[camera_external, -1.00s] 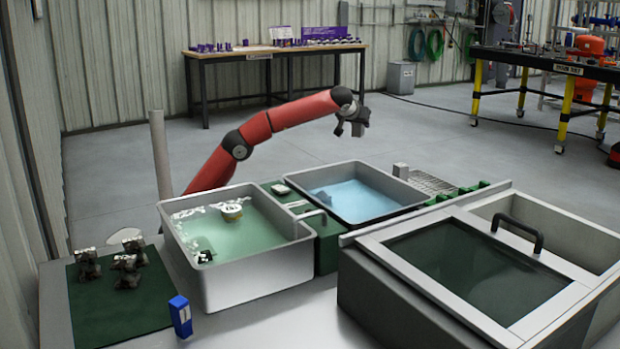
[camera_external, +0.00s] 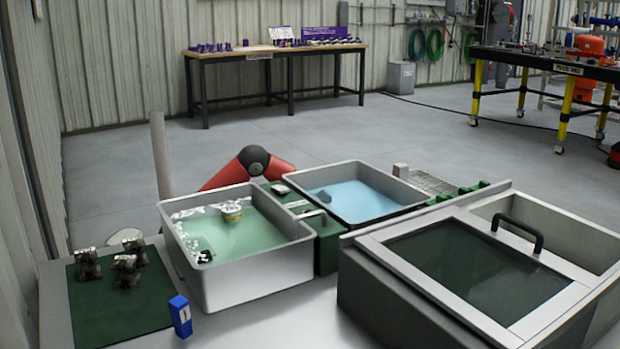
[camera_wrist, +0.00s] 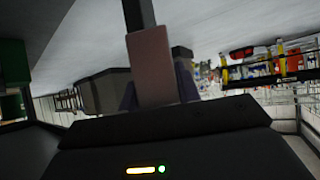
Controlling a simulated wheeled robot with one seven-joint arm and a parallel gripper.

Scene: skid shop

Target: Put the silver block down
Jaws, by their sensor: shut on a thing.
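In the wrist view a plain block (camera_wrist: 152,62) with a dull grey-pink face stands between the fingers of my gripper (camera_wrist: 157,92). I take it to be the silver block, shaded here. My gripper is shut on it. A dark upright bar shows above or beyond the block, and I cannot tell what it is. In the external view my gripper and the held block are out of sight; only a red bent part of my arm shows behind the sinks.
A sink of green liquid (camera_external: 279,286) and a tray of blue liquid (camera_external: 415,205) stand on the bench. A small grey block (camera_external: 400,170) stands behind the blue tray. Dark metal parts (camera_external: 126,262) lie on a green mat (camera_external: 115,318). A blue box (camera_external: 180,316) stands nearby.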

